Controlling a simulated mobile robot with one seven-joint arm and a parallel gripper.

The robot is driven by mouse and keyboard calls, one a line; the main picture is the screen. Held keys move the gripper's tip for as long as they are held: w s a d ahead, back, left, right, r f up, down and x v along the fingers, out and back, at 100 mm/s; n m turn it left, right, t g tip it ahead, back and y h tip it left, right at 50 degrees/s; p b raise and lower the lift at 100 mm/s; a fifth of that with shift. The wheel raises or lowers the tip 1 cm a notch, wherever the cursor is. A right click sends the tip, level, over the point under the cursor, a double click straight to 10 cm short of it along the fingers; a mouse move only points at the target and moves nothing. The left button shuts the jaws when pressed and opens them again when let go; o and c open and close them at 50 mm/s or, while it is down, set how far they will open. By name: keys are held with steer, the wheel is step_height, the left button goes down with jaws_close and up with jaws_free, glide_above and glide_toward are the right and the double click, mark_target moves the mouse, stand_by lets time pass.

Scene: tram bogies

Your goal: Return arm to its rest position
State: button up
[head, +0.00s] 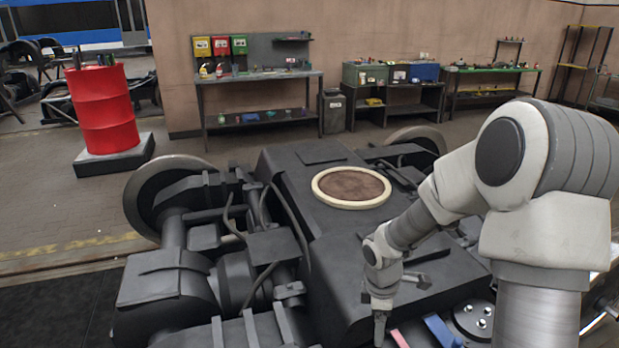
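My arm (560,230) enters from the right and bends down over the dark tram bogie (330,220). My gripper (380,332) points downward at the lower edge of the picture, low over the bogie's near end. Its fingertips are small and partly cut off, so I cannot tell whether they are open or shut, or whether they hold anything. A pink item (399,338) and a blue item (441,330) lie just right of the gripper.
A round dark plate with bright bolts (476,319) lies right of the blue item. The bogie carries a pale-rimmed round pad (350,188). A red barrel (104,110) stands left; workbenches (262,78) line the wall. Floor at left is clear.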

steer(key=s+r+m+t+p, duration=0.1)
steer(key=s+r+m, duration=0.4)
steer(key=r, duration=0.6)
steer(key=s+a+r+m+t+p, duration=0.1)
steer(key=s+r+m+p, duration=0.3)
steer(key=s+r, duration=0.4)
steer(key=s+r+m+t+y+p, duration=0.1)
steer(key=s+r+m+t+p, duration=0.2)
steer(key=r, duration=1.2)
steer(key=s+m, duration=0.3)
steer(key=shift+s+a+m, duration=0.25)
steer(key=shift+a+m, duration=0.15)
